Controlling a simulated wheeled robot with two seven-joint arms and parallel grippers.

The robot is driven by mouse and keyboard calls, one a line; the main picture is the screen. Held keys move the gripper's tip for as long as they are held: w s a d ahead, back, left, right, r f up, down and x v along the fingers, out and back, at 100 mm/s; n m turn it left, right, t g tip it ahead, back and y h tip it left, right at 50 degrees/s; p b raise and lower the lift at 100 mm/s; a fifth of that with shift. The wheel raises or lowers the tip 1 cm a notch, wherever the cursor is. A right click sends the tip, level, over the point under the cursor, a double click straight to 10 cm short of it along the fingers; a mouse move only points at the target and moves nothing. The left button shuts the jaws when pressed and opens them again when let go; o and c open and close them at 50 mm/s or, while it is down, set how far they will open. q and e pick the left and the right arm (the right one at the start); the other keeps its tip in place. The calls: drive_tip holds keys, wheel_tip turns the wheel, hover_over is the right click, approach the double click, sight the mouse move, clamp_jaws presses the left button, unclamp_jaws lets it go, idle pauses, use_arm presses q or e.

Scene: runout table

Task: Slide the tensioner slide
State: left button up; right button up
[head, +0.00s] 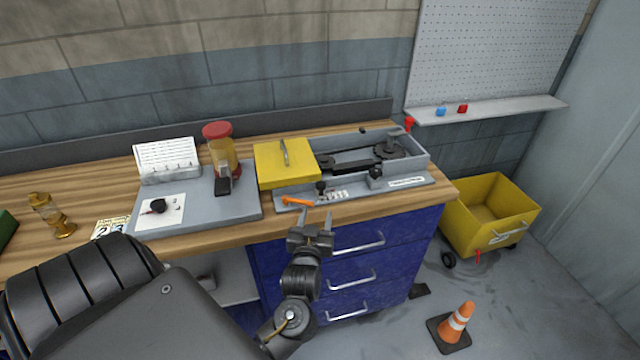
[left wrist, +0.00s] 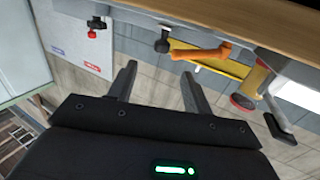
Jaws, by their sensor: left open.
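The belt unit (head: 420,160) is a long grey open box with dark pulleys and a belt inside, at the back right of the bench. On its front ledge stands a small black knob (head: 320,187) beside a white marked plate (head: 338,195); this looks like the tensioner slide, but I cannot be sure. An orange handle (head: 297,201) lies just left of it. My left gripper (head: 316,218) is open and empty, in front of the bench edge, apart from the knob. In the left wrist view the knob (left wrist: 162,44) and orange handle (left wrist: 205,53) show beyond the open fingers (left wrist: 158,80).
A yellow cover (head: 280,165) with a handle covers the unit's left end. Another black knob (head: 376,175) stands further right. A grey board (head: 230,205) with a red-topped jar (head: 220,150) is at left. A yellow cart (head: 490,215) and cone (head: 458,322) stand on the floor.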

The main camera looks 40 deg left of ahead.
sight(321, 187)
use_arm(q)
drive_tip(key=x, duration=0.3)
drive_tip(key=p+x, duration=0.1)
drive_tip(key=x, duration=0.2)
drive_tip(key=r+p+x, duration=0.1)
drive_tip(key=x, duration=0.3)
drive_tip(key=shift+s+a, duration=0.1)
drive_tip(key=shift+a, duration=0.1)
drive_tip(key=shift+w+a, duration=0.25)
drive_tip(key=shift+w, duration=0.15)
drive_tip(key=shift+c, duration=0.9)
clamp_jaws()
